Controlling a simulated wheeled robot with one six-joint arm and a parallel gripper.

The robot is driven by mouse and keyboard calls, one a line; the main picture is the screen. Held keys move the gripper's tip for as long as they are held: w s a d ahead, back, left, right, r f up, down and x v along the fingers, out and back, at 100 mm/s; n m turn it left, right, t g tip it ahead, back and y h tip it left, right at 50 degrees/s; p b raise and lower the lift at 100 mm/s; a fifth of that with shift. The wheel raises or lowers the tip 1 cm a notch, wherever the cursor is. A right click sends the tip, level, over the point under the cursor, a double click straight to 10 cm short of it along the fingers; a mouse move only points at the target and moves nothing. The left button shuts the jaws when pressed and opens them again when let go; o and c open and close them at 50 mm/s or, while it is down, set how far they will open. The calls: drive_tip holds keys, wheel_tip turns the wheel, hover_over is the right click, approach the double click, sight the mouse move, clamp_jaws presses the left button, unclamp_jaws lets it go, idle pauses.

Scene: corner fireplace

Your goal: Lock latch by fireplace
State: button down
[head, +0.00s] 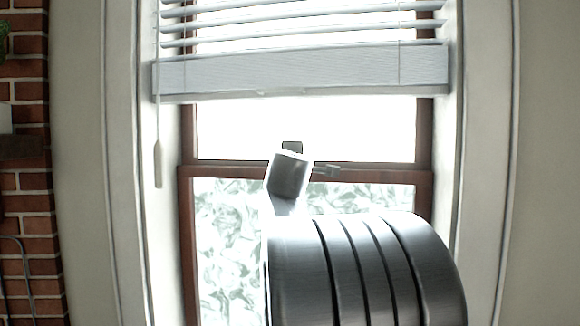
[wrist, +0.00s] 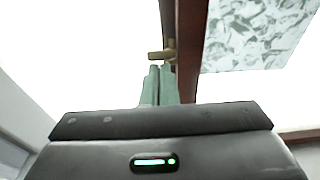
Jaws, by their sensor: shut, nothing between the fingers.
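The window latch (wrist: 168,54) is a small brass-coloured piece on the brown sash rail (wrist: 188,40) in the wrist view. My gripper (wrist: 160,68) is shut and empty, its two greenish fingers side by side. The fingertips lie just below the latch in the picture; I cannot tell whether they touch it. In the head view, a small grey piece that looks like part of the latch (head: 328,170) shows on the brown sash rail (head: 375,176), right of my arm. My arm hides the fingers and the rest of the latch there.
White blinds (head: 300,74) hang across the upper window, with a pull wand (head: 158,164) at the left. Frosted patterned glass (head: 228,235) fills the lower sash. The brick fireplace (head: 25,235) stands at the left edge. White window trim (head: 120,160) borders the opening.

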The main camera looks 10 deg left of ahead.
drive_tip(key=w+d, duration=0.2)
drive_tip(key=d, duration=0.1)
drive_tip(key=w+d, duration=0.1)
drive_tip(key=d, duration=0.1)
drive_tip(key=shift+w+d+r+p, duration=0.1)
drive_tip(key=shift+w+d+p, duration=0.2)
drive_tip(key=shift+w, duration=0.1)
drive_tip(key=shift+r, duration=0.25)
idle(0.7)
